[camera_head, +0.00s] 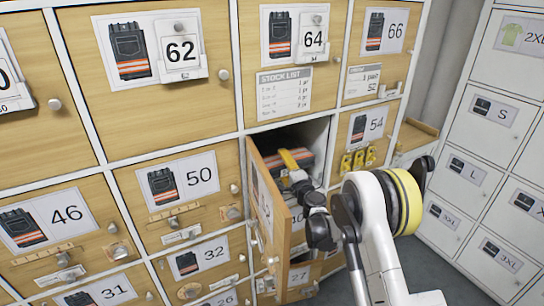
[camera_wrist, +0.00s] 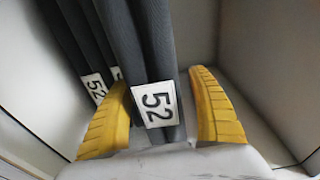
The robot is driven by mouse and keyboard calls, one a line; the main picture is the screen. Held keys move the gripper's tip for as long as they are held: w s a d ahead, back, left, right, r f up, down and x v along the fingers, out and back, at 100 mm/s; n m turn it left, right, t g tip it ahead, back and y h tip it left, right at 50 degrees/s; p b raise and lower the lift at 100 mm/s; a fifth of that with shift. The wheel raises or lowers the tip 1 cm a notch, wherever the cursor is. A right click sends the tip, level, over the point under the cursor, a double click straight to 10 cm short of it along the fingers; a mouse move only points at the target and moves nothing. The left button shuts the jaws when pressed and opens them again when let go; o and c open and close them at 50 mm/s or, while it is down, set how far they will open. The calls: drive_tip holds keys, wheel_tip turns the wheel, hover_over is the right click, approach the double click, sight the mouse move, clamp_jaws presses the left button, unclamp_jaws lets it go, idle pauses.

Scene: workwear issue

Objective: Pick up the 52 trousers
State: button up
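Folded dark grey trousers (camera_wrist: 152,45) stand in a light-walled compartment in the wrist view, with a white tag (camera_wrist: 156,104) reading 52. More dark trousers (camera_wrist: 72,40) with another 52 tag (camera_wrist: 94,88) are just to the left. My gripper (camera_wrist: 160,82) has its yellow fingers on either side of the front trousers, with a clear gap on the right; it is open. In the head view, my gripper (camera_head: 292,158) reaches into the open compartment, where dark trousers with an orange stripe (camera_head: 306,162) show partly. My arm hides part of them.
The compartment's wooden door (camera_head: 266,200) is swung open at the left of my gripper, close to my arm. Closed labelled doors surround it, including 50 (camera_head: 192,180), 64 (camera_head: 292,45) and 54 (camera_head: 365,130). White lockers (camera_head: 480,150) stand at the right.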

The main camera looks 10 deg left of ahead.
drive_tip(key=c, duration=1.3)
drive_tip(key=shift+c, duration=0.2)
